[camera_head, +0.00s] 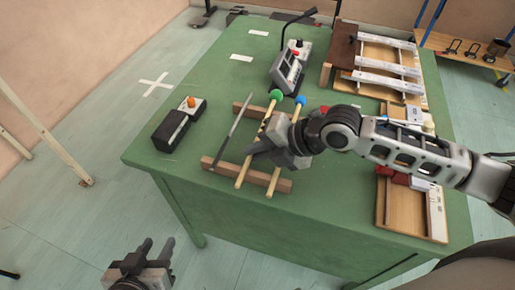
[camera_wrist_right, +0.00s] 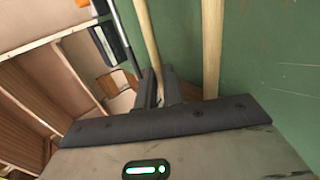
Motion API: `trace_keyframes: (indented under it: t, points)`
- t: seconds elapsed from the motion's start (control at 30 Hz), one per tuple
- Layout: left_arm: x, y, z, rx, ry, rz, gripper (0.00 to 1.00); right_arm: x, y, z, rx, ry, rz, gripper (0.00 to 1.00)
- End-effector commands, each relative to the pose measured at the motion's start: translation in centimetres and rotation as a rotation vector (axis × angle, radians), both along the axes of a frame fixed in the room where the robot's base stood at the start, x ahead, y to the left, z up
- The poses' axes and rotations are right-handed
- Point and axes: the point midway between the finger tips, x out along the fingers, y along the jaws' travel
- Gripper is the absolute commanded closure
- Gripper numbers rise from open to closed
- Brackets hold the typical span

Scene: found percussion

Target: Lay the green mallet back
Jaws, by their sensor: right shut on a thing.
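The green mallet (camera_head: 276,95) has a round green head and a pale wooden stick, which passes under my right gripper (camera_head: 258,153). My right gripper is shut on that stick, and the held stick (camera_wrist_right: 147,35) shows between the fingers (camera_wrist_right: 158,92) in the right wrist view. The stick lies across or just above two brown wooden bars (camera_head: 210,164); I cannot tell if it touches them. The blue mallet (camera_head: 300,102) lies on the bars to its right, and its stick (camera_wrist_right: 212,45) shows beside the fingers. My left gripper (camera_head: 155,250) is open and empty, low in front of the table.
A thin grey rod (camera_head: 233,127) lies across the bars at left. A black box (camera_head: 171,131) and a box with an orange knob (camera_head: 192,105) stand further left. A grey device (camera_head: 287,72) stands behind. Trays are on the right of the green table (camera_head: 222,62).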

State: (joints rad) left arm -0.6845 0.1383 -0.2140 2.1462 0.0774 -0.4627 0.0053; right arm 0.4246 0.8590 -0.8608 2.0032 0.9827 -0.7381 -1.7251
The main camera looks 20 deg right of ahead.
Motion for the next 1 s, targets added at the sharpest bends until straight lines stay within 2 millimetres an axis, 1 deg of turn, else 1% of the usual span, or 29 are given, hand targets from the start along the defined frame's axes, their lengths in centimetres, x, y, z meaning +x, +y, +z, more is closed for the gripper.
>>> trace_keyframes:
  t: [0.23, 0.27, 0.3, 0.33, 0.77, 0.87, 1.0]
  points:
    - [0.0, 0.0, 0.0, 0.0, 0.0, 0.0, 0.64, 0.0, 0.0, 0.0, 0.0, -0.001, -0.001, 1.0]
    - [0.0, 0.0, 0.0, 0.0, 0.0, 0.0, 0.64, 0.0, 0.0, 0.0, 0.0, -0.001, -0.001, 0.83]
    - [0.0, 0.0, 0.0, 0.0, 0.0, 0.0, 0.64, 0.0, 0.0, 0.0, 0.0, -0.001, -0.001, 0.72]
    - [0.0, 0.0, 0.0, 0.0, 0.0, 0.0, 0.64, 0.0, 0.0, 0.0, 0.0, -0.001, -0.001, 0.66]
    - [0.0, 0.0, -0.1, -0.001, 0.001, 0.0, 0.64, 0.0, 0.0, -0.1, 0.0, 0.0, 0.0, 0.66]
    - [0.0, -0.1, 0.0, -0.005, 0.001, 0.0, 0.64, -0.2, -0.6, 0.4, -0.003, -0.001, -0.002, 0.66]
    - [0.0, -0.1, 0.1, -0.005, 0.001, 0.0, 0.64, -1.3, -2.2, 2.0, -0.007, -0.002, 0.0, 0.66]
